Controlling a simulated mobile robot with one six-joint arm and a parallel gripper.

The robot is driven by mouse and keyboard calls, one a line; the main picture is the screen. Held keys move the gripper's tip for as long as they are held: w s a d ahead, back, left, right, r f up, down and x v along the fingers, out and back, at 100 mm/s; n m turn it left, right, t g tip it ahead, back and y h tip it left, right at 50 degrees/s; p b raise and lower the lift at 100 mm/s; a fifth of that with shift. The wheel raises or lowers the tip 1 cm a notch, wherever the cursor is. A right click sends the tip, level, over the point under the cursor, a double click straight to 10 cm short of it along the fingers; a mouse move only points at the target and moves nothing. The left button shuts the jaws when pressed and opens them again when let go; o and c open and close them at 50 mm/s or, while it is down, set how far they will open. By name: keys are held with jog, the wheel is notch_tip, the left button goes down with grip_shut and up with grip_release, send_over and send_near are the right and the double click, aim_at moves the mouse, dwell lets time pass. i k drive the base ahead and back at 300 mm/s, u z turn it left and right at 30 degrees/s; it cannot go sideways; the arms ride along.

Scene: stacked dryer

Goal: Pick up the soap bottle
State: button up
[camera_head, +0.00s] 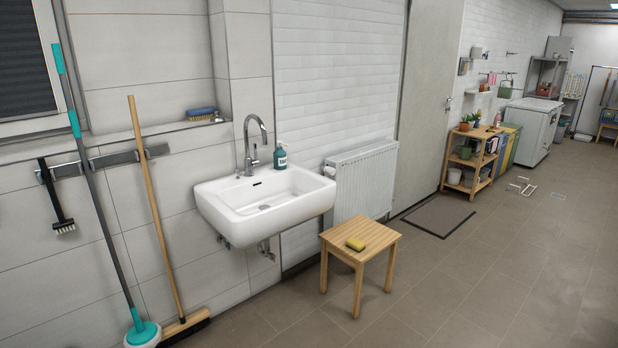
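The soap bottle (280,157) is a small teal bottle with a pale label and a dark pump top. It stands upright on the back right rim of the white sink (310,200), to the right of the tall metal faucet (252,145). Nothing touches it that I can see. My gripper and arm do not show in this view.
A white radiator (362,182) is right of the sink. A mop (95,200) and broom (158,215) lean at left. The floor at front right is clear.

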aim_at(279, 156)
jog(key=z, duration=0.05)
jog(key=i, duration=1.8)
jog(key=z, duration=0.35)
jog(key=k, duration=0.2)
jog(key=u, duration=2.45)
jog(key=i, duration=0.3)
jog(key=u, duration=0.15)
